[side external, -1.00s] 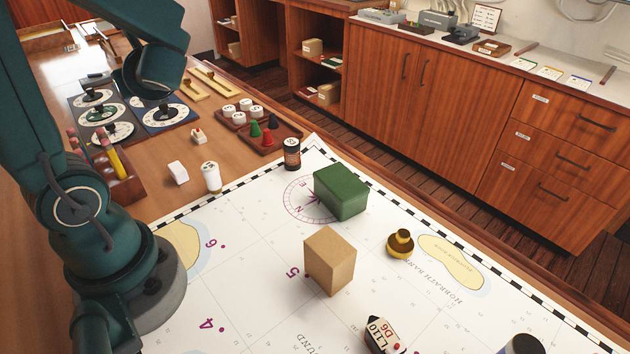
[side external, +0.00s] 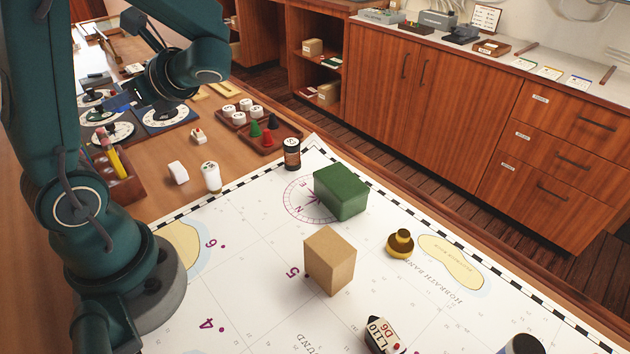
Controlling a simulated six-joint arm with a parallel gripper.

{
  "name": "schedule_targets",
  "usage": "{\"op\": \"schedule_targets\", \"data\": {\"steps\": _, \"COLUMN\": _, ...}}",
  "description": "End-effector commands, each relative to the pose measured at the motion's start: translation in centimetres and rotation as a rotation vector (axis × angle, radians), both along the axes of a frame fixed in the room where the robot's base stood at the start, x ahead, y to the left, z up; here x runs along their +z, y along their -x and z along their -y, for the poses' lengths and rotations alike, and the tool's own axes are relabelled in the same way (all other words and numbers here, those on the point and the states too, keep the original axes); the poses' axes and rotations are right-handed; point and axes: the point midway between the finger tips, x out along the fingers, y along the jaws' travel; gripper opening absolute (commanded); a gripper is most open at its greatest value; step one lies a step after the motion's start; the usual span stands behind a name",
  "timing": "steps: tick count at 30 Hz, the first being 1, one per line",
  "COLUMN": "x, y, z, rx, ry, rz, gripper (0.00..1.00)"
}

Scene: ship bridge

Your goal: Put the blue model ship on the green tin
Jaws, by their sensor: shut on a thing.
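The green tin (side external: 341,191) is a green block-shaped box lying on the chart by the compass rose, with its top clear. My gripper (side external: 127,97) is at the upper left, over the dial panels and well to the left of the tin. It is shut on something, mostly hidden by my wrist. No other blue ship shows on the chart.
A tan box (side external: 329,261) stands in front of the tin, and a brass weight (side external: 400,244) to its right. A dark jar (side external: 292,154) is close behind the tin's left. A tray of pegs and white pots (side external: 262,132) and a white bottle (side external: 211,177) stand left.

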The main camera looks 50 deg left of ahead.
Motion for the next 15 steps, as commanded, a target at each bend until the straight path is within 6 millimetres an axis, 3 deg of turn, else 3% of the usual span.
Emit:
{"op": "schedule_targets", "data": {"steps": 8, "x": -3.3, "y": 1.2, "z": 3.8, "rx": 0.506, "ry": -0.001, "rz": -0.006, "gripper": 0.0}}
{"op": "schedule_targets", "data": {"steps": 15, "x": -5.1, "y": 0.5, "z": 8.3, "rx": 1.052, "ry": -0.002, "rz": -0.005, "gripper": 0.0}}
